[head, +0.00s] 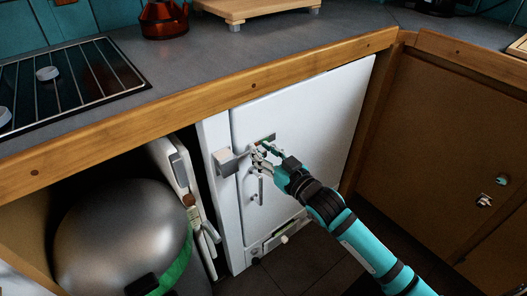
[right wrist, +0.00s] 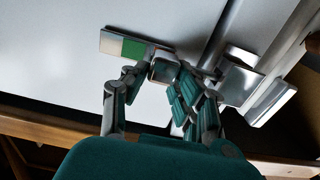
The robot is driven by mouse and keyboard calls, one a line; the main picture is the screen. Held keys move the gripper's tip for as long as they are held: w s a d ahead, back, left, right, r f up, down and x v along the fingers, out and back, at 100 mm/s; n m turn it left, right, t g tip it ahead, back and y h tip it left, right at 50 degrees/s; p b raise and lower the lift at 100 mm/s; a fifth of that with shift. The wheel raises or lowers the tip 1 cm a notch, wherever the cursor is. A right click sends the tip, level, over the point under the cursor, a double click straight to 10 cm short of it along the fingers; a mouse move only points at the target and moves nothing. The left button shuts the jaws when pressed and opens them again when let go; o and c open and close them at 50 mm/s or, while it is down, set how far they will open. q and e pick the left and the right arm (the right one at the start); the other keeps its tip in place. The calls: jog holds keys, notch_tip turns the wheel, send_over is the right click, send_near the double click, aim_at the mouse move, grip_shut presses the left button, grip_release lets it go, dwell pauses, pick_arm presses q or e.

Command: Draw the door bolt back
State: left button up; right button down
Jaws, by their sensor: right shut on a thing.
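A white cabinet door (head: 300,110) under the counter carries the bolt near its left edge. The bolt's plate (head: 264,138) shows a green part, and in the right wrist view the plate (right wrist: 122,45) is half pale and half green. A grey block-shaped keeper (head: 225,161) sits on the white frame left of the door; it also shows in the right wrist view (right wrist: 240,80). My right gripper (head: 260,154) is shut on the bolt's knob (right wrist: 163,70). The fingers hide the bar, so I cannot tell how far it reaches into the keeper. My left gripper is not in view.
A door handle (head: 260,188) is just below the bolt. A wooden-edged counter (head: 190,105) overhangs the door. A shiny round metal vessel (head: 120,235) stands in the open bay at left. Brown cabinets (head: 430,140) are at right; dark floor (head: 310,268) lies below.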

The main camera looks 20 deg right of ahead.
aim_at(266, 138)
jog(key=shift+w+d, duration=0.1)
jog(key=shift+d, duration=0.25)
jog(key=d, duration=0.1)
jog(key=w+d+p, duration=0.1)
jog(key=d, duration=0.1)
jog(key=shift+w, duration=0.1)
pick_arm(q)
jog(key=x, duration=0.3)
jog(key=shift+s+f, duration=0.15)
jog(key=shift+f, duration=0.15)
pick_arm(e)
jog(key=c, duration=1)
grip_release()
jog(key=shift+d, duration=0.15)
jog(key=shift+c, duration=0.2)
